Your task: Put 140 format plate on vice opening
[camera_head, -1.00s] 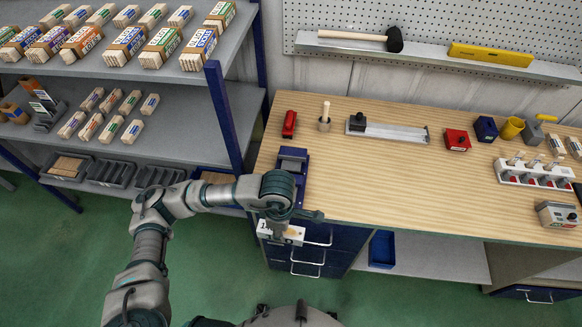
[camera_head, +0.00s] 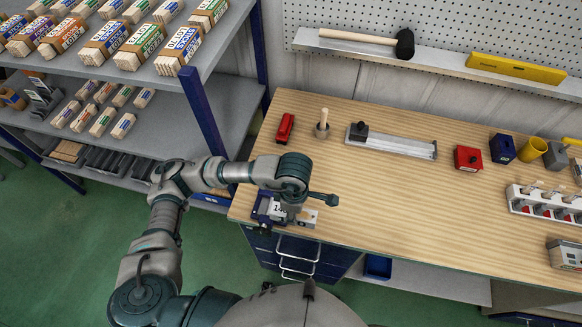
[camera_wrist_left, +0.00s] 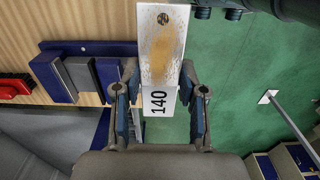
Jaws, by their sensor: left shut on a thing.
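My left gripper (camera_head: 287,212) is at the front left corner of the workbench. It is shut on the 140 format plate (camera_wrist_left: 158,101), a flat metal plate with a white "140" label and a worn brownish patch. In the wrist view the fingers (camera_wrist_left: 160,78) grip its two long sides. In the head view the vice (camera_head: 262,206) is mostly hidden by my gripper. My right gripper is not in view.
On the bench (camera_head: 340,190) are a red tool (camera_head: 285,127), a wooden-handled tool (camera_head: 322,124) and a metal rail fixture (camera_head: 395,141). Shelves with stick packs (camera_head: 140,45) stand at the left. Drawers (camera_head: 299,255) are below the front edge. The bench middle is clear.

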